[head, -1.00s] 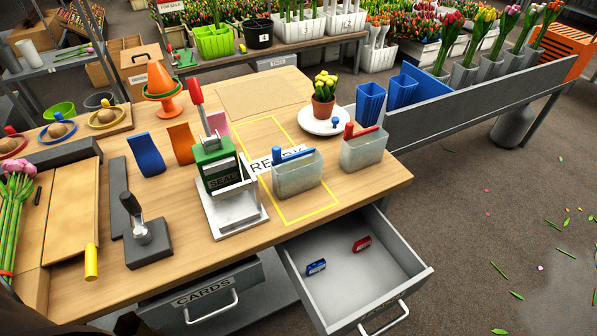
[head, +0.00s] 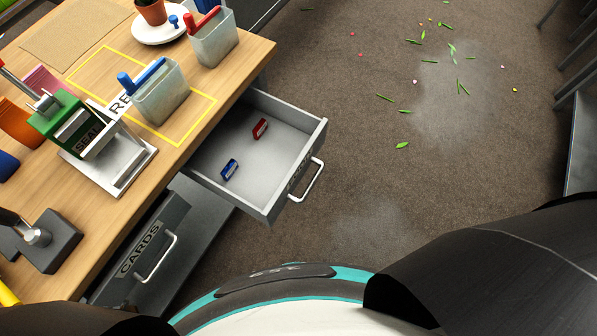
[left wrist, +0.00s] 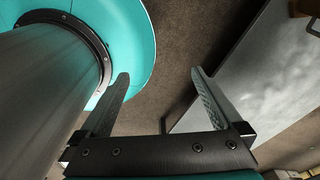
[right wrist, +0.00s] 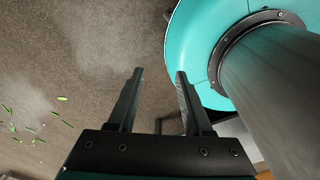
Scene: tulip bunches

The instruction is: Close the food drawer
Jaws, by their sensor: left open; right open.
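A grey drawer (head: 297,150) is pulled out from under the wooden table in the head view. Its front has a silver handle (head: 306,182) and a label that I cannot read clearly at this angle. Inside lie a small red item (head: 261,128) and a small blue item (head: 229,169), with bare floor between and around them. My left gripper (left wrist: 160,74) is open and empty in the left wrist view, beside my own base. My right gripper (right wrist: 160,73) is open and empty above the floor in the right wrist view. Neither gripper shows in the head view.
A drawer labelled CARDS (head: 140,250) with its own handle sits left of the open one. On the table (head: 125,205) stand a green seal press (head: 75,130) and two grey holders (head: 160,98) (head: 214,45). The carpet right of the drawer is clear except for scattered leaves.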

